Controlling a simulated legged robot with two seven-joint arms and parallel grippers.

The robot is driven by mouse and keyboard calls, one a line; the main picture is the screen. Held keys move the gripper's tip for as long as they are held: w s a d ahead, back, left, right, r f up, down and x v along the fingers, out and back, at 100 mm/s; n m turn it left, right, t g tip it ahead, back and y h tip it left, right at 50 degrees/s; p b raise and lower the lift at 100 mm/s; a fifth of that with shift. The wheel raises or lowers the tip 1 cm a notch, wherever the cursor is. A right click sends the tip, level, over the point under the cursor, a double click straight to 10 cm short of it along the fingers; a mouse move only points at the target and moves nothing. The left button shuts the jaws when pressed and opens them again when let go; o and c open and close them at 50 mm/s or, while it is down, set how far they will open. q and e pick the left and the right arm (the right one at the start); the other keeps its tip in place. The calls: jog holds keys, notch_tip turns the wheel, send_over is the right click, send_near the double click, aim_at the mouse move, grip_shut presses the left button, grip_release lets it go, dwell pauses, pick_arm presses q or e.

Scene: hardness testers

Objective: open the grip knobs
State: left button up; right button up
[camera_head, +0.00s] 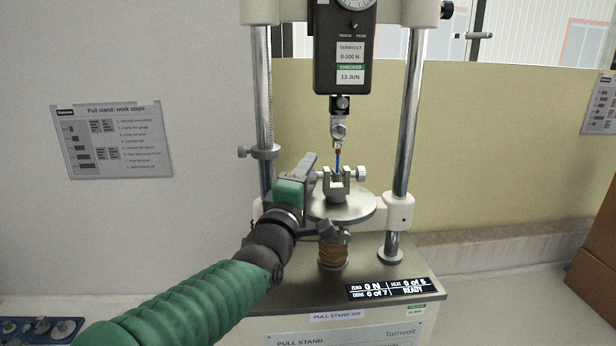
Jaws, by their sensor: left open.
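The lower clamp (335,190) is a small grey fork-shaped grip on the round plate (360,208) of the pull stand. A grip knob (360,174) sticks out on its right side, and another knob (317,176) shows in part on its left, near my finger. My left gripper (327,200) is open at the clamp's left front, one finger raised beside the left knob, the other lower in front of the plate. Contact cannot be told. My right gripper is not in view.
Two steel columns (405,130) flank the clamp. A side screw (243,152) sits on the left column. A blue tray (12,328) lies at lower left.

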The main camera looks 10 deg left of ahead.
pick_arm(q)
jog(key=shift+s+d+f, duration=0.1)
jog(key=shift+s+f, duration=0.15)
jog(key=shift+s, duration=0.2)
jog(key=p+v, duration=0.6)
jog(key=v, duration=1)
jog(key=shift+a+p, duration=0.25)
jog(key=shift+p, duration=0.05)
